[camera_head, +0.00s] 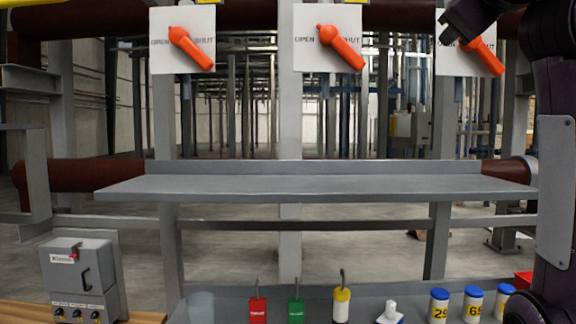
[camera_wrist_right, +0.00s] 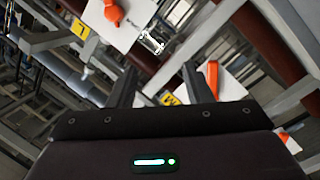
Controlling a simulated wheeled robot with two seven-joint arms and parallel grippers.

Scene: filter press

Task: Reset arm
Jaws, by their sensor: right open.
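My right arm comes in from the right edge of the head view. Its dark gripper (camera_head: 458,28) is at the upper right, in front of the right white valve panel (camera_head: 478,62) and beside that panel's orange handle (camera_head: 484,54). In the right wrist view the two fingers of the right gripper (camera_wrist_right: 160,88) stand apart with nothing between them. An orange handle (camera_wrist_right: 212,78) on a white panel shows just beyond the right finger, and another orange handle (camera_wrist_right: 113,12) is farther off at the top. My left gripper is in neither view.
The middle (camera_head: 340,38) and left (camera_head: 190,46) orange handles are tilted on their panels. A bare grey shelf (camera_head: 320,187) spans the centre.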

